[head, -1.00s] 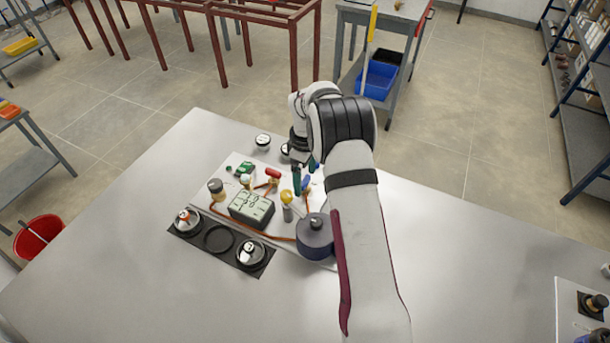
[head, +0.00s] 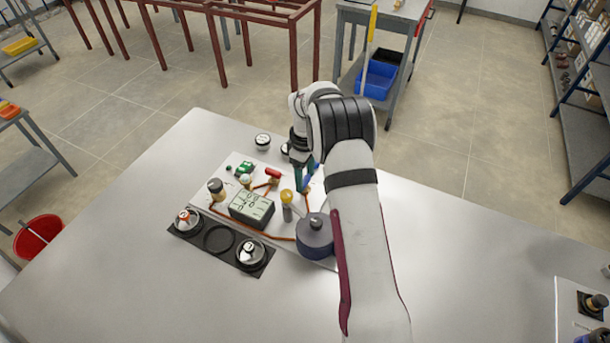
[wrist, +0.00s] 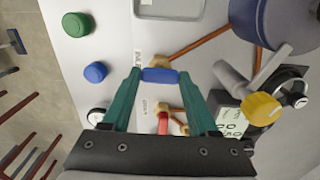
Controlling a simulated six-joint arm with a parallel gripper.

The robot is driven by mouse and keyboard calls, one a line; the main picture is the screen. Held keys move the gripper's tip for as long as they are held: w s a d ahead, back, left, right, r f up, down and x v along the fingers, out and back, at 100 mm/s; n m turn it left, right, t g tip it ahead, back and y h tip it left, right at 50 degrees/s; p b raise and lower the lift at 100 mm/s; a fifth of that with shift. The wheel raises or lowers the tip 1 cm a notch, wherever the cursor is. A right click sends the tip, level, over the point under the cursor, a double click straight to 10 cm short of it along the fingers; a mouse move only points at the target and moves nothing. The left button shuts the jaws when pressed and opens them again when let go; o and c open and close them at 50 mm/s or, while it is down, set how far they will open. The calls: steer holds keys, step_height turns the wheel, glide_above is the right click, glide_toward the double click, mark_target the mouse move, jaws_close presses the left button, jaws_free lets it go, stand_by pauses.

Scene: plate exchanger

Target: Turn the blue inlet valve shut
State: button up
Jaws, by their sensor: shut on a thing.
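The blue inlet valve has a blue handle (wrist: 160,75) on a brass body (wrist: 158,61), with an orange pipe running off it to the upper right in the wrist view. In the head view, the blue handle (head: 312,174) shows as a slanted bar, partly hidden by my gripper. My gripper (head: 302,169) comes down from my arm over the back of the panel. In the wrist view, its two teal fingers (wrist: 160,76) are shut on the blue handle, one at each end. The handle lies across the gap between them.
A red-handled valve (head: 272,174) and a yellow knob (head: 286,196) stand close by on the white panel. A display box (head: 252,207) and a dark drum (head: 315,236) are nearer the front. Loose green (wrist: 77,24) and blue (wrist: 95,72) knobs are left in the wrist view.

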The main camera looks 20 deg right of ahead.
mark_target(305, 180)
steer(key=m, duration=0.4)
steer(key=shift+m, duration=0.3)
steer(key=m, duration=0.9)
steer(key=shift+r+m, duration=0.1)
steer(key=shift+m, duration=1.8)
steer(key=shift+w, duration=0.1)
steer(key=o, duration=1.4)
step_height(305, 180, up, 16)
steer(key=shift+f, duration=0.15)
